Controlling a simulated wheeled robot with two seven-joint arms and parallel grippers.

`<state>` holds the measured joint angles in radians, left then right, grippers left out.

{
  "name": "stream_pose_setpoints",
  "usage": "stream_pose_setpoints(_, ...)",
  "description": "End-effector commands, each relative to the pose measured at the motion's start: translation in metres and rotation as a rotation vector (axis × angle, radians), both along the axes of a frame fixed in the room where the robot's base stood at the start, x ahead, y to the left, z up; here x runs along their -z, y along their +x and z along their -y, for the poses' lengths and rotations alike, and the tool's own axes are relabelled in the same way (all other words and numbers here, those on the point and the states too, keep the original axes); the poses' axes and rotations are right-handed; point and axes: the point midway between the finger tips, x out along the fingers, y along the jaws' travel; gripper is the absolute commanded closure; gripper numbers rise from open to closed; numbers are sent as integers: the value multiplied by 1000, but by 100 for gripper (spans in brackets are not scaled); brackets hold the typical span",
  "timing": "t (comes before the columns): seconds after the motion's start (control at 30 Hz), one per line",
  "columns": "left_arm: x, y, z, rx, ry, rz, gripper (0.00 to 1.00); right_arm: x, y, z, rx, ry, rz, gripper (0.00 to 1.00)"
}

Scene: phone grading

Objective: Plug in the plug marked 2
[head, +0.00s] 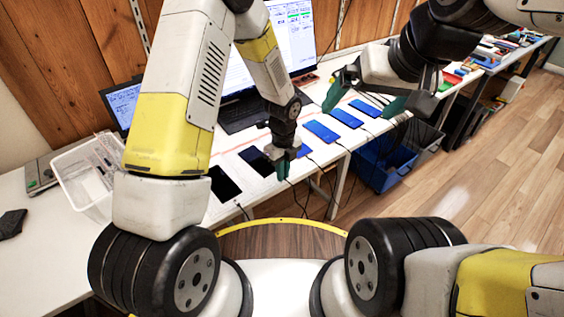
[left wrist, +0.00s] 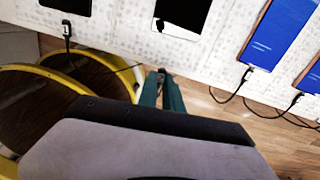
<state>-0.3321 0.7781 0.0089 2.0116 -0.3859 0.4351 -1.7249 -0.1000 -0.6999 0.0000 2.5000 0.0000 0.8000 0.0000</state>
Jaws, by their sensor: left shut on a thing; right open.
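My left gripper (head: 283,160) is at the table's front edge, near the second dark phone (head: 257,161). In the left wrist view its teal fingertips (left wrist: 163,76) are closed on a small dark thing, apparently a cable plug, mostly hidden by the fingers. They are apart from the dark phone (left wrist: 183,10) above them. A small black piece (left wrist: 160,24) shows at that phone's lower left. The number 2 is not readable on any plug. My right gripper (head: 363,100) is open and empty over the far end of the phone row.
Other phones lie in a row: a dark one (head: 224,183) and several blue ones (head: 320,131). Plugs with black cables (left wrist: 245,73) sit at lower phone edges and hang off the table. A blue bin (head: 385,165) stands below.

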Motion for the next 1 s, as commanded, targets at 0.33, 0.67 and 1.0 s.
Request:
stream_pose_setpoints(0.33, 6, 17, -2, -2, -2, -2, 100, 0, 0, 0, 0, 0, 0, 0)
stream_pose_setpoints(0.67, 23, 23, -8, -3, -3, -3, 100, 0, 0, 0, 0, 0, 0, 0)
stream_pose_setpoints(1.0, 30, 27, -12, -2, -2, -1, 100, 0, 0, 0, 0, 0, 0, 0)
